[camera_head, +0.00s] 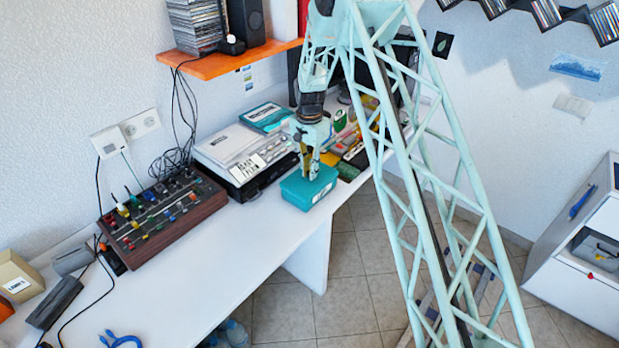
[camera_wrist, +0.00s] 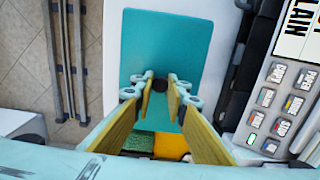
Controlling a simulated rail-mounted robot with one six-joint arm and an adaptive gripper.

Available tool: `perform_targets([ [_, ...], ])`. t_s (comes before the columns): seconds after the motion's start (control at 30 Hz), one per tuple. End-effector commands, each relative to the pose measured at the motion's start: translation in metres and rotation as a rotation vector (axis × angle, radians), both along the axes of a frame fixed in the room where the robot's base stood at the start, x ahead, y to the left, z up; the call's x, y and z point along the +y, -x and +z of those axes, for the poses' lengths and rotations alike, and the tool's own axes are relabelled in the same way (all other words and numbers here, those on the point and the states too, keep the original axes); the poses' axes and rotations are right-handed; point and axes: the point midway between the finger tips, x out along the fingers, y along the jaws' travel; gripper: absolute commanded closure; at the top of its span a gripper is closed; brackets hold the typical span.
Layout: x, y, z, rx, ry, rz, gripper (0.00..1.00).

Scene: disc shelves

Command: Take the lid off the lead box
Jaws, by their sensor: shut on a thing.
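The lead box (camera_head: 306,195) is a teal box near the front edge of the white desk, with a pale mark on its side. Its flat teal lid (camera_wrist: 200,45) fills the upper middle of the wrist view. A small dark knob (camera_wrist: 160,85) on the lid sits between my fingertips. My gripper (camera_head: 311,177) points down onto the lid and is shut on the knob. The lid appears to be on the box, but I cannot tell if there is a gap under it. The inside of the box is hidden.
A grey device with large buttons (camera_head: 240,155) stands left of the box, and a mixer with coloured knobs (camera_head: 150,215) farther left. Green and yellow items (camera_head: 350,165) lie behind and to the right. The desk in front of the mixer (camera_head: 230,255) is clear.

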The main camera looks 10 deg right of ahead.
Motion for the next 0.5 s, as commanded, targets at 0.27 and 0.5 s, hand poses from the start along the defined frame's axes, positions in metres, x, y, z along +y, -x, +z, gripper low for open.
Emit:
perform_targets([
  [0.27,0.0,-0.0001,0.0009,0.0,0.0,0.0,0.97],
  [0.5,-0.0001,-0.0007,0.0093,-0.001,0.0,0.0,0.97],
])
